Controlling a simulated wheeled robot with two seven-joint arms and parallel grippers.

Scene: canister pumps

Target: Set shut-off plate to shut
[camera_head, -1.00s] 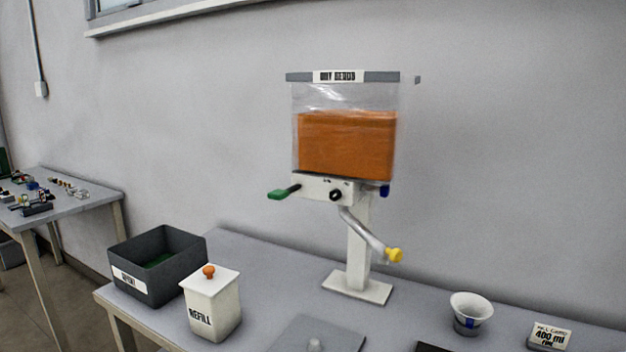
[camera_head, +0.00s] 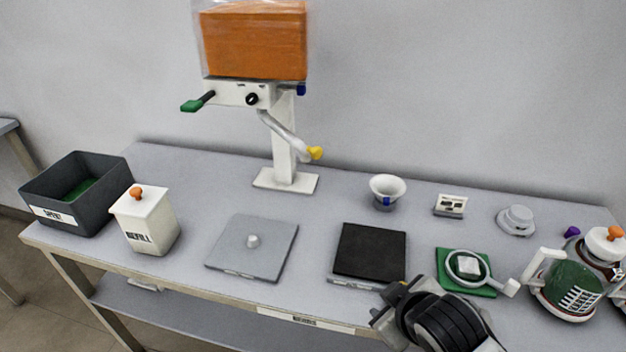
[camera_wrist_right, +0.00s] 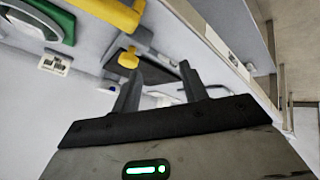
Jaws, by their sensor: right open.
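A canister dispenser on a white stand (camera_head: 285,140) is at the back of the table, with orange fill (camera_head: 253,40) behind clear walls. A dark rod with a green grip (camera_head: 192,105) sticks out of the left of its white body; this looks like the shut-off plate's handle, but the plate itself is hidden. A black knob (camera_head: 252,99) is on the front, and a bent spout or crank ends in a yellow knob (camera_head: 315,153). My right gripper (camera_head: 383,305) is low at the front right, open and empty, well away from the dispenser. It also shows in the wrist view (camera_wrist_right: 160,88). My left gripper is out of view.
A dark bin (camera_head: 75,200), white REFILL jar (camera_head: 146,222), grey plate (camera_head: 253,250), black pad (camera_head: 370,254), white cup (camera_head: 386,190), green mat (camera_head: 462,275) with a ring and green jug (camera_head: 575,275) stand on the table. The table between dispenser and grey plate is clear.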

